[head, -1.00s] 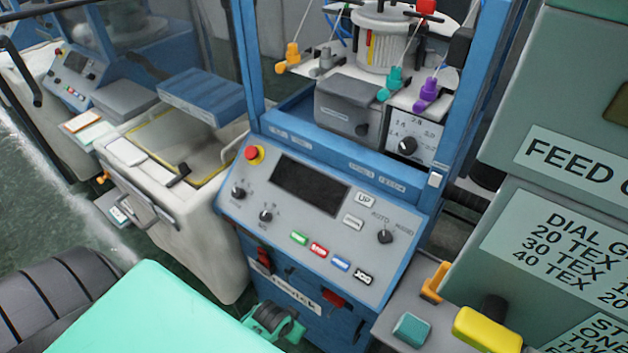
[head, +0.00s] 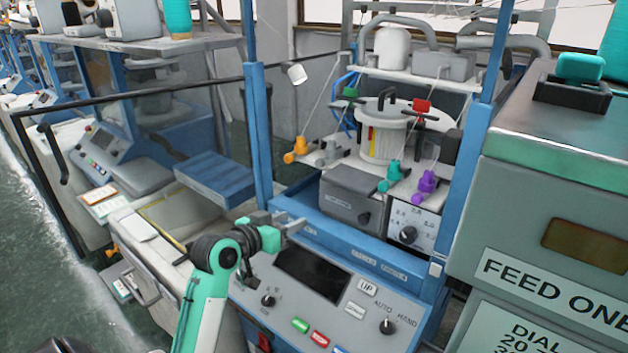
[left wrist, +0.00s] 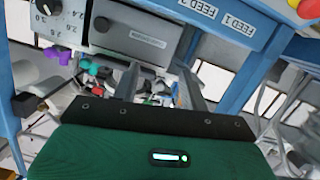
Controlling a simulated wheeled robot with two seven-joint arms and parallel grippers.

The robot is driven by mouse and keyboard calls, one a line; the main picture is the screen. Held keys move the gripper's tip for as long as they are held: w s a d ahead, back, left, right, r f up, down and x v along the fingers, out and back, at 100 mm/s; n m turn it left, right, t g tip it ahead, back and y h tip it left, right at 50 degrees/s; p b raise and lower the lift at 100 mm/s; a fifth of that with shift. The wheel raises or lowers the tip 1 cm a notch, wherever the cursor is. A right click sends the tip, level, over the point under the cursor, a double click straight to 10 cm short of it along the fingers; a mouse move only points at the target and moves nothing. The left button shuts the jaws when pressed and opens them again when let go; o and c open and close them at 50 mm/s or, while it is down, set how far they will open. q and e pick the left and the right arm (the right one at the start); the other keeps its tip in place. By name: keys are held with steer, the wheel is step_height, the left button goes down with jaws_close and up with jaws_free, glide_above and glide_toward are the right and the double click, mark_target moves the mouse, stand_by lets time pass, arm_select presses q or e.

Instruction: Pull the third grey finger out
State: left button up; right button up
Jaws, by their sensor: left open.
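In the head view, small coloured fingers sit around the knitting cylinder (head: 385,140): orange (head: 295,152), grey (head: 327,153), teal (head: 391,175) and purple (head: 424,186). The grey piece is between the orange and teal ones; whether it is more than one finger is hard to tell. My left gripper (head: 297,226) is open and empty, in front of the machine, lower left of the grey piece and apart from it. In the left wrist view, my left gripper's jaws (left wrist: 160,78) stand apart; purple (left wrist: 88,66) and teal fingers show, but no grey finger is clear. My right gripper is out of view.
A grey box (head: 352,197) and a dial panel (head: 410,228) stand in front of the cylinder. Blue posts (head: 258,135) frame the opening. A control panel (head: 315,285) lies below, and a green-grey cabinet (head: 565,200) stands at the right.

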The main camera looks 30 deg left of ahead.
arm_select(q)
steer(key=a+r+t, duration=0.2)
steer(key=a+r, duration=0.1)
steer(key=r, duration=0.4)
steer(key=p, duration=0.5)
glide_toward(317, 165)
steer(key=shift+n, duration=0.3)
steer(key=w, duration=0.7)
steer(key=shift+w+d+r, duration=0.1)
steer(key=shift+w+d, duration=0.05)
steer(key=shift+d, duration=0.15)
steer(key=shift+w+d+p, duration=0.1)
steer(key=shift+w+p, duration=0.2)
steer(key=shift+w, duration=0.35)
steer(key=shift+c, duration=0.4)
